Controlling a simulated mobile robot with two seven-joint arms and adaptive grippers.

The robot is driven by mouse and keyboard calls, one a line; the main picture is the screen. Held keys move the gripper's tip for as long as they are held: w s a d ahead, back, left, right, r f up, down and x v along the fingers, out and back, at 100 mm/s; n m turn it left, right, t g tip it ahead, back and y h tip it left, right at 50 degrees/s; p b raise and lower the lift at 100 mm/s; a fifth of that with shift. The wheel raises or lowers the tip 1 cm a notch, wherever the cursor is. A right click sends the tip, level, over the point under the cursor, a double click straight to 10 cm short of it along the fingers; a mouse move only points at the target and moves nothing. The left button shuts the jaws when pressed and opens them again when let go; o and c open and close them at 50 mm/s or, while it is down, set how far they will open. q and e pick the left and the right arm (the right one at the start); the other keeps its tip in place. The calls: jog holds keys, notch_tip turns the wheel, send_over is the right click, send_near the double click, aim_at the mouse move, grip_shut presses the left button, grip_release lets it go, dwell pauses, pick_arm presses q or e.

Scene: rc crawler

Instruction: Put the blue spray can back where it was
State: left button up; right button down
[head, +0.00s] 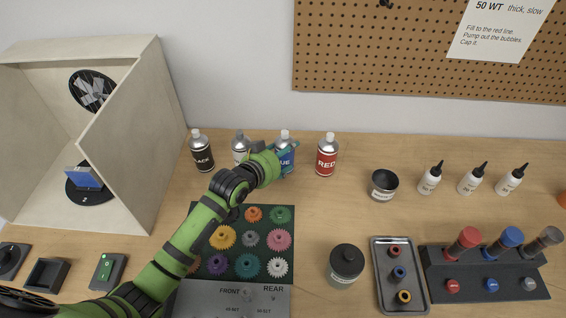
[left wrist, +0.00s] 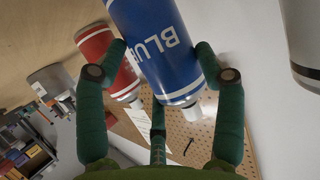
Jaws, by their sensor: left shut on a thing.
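The blue spray can (head: 285,150) stands upright at the back of the table, in the row of cans between a silver-grey can and the red can (head: 326,155). My left gripper (head: 276,160) is shut on it; the fingers lie along its sides. In the left wrist view the blue can (left wrist: 158,45) fills the space between the green fingers (left wrist: 160,75), its BLUE label facing the camera. The red can (left wrist: 108,58) shows just beside it. I cannot tell whether the blue can's base touches the table. My right gripper is not in view.
The black can (head: 202,152) and the silver-grey can (head: 240,146) stand left of the gripper. A pale spray booth (head: 145,130) is at far left. A gear board (head: 220,295) lies under my left arm. The table right of the red can is clear up to a dark cup (head: 383,185).

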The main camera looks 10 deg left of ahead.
pick_arm(q)
jog(key=shift+f, duration=0.2)
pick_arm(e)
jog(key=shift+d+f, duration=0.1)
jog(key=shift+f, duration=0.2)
pick_arm(q)
jog(key=o, duration=1.4)
jog(key=shift+o, duration=0.2)
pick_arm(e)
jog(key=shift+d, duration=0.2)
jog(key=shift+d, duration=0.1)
pick_arm(q)
jog(key=shift+s, duration=0.1)
jog(key=b+v, duration=0.1)
jog(key=v, duration=1.1)
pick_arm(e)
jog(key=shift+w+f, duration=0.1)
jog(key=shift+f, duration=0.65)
pick_arm(q)
jog(key=shift+d, duration=0.1)
